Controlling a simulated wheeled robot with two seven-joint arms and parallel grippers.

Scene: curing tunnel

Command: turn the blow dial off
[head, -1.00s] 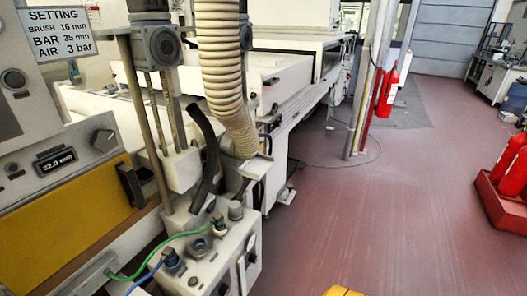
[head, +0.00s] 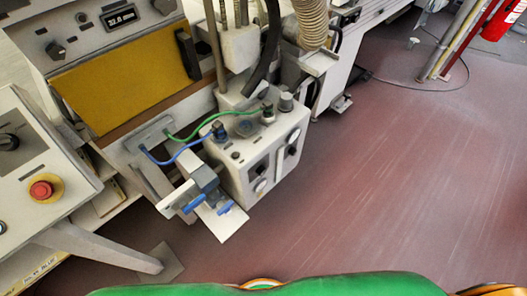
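No dial carries a readable "blow" label, so I cannot tell which one is the blow dial. A grey control box (head: 228,172) stands in the middle, with black fittings on top and small dark controls on its front face. A round black dial (head: 9,142) sits on a light panel at the left edge. Another dark knob (head: 55,50) is on the machine panel at upper left, and one more (head: 164,6) is beside the display reading about 32.0 mm. Neither of my grippers shows in the view.
A red stop button (head: 41,190) is on the left panel. Blue-handled valves (head: 193,205) jut out before the box, with green and blue hoses above. A ribbed hose (head: 312,25) hangs behind. The red floor (head: 400,170) at right is clear.

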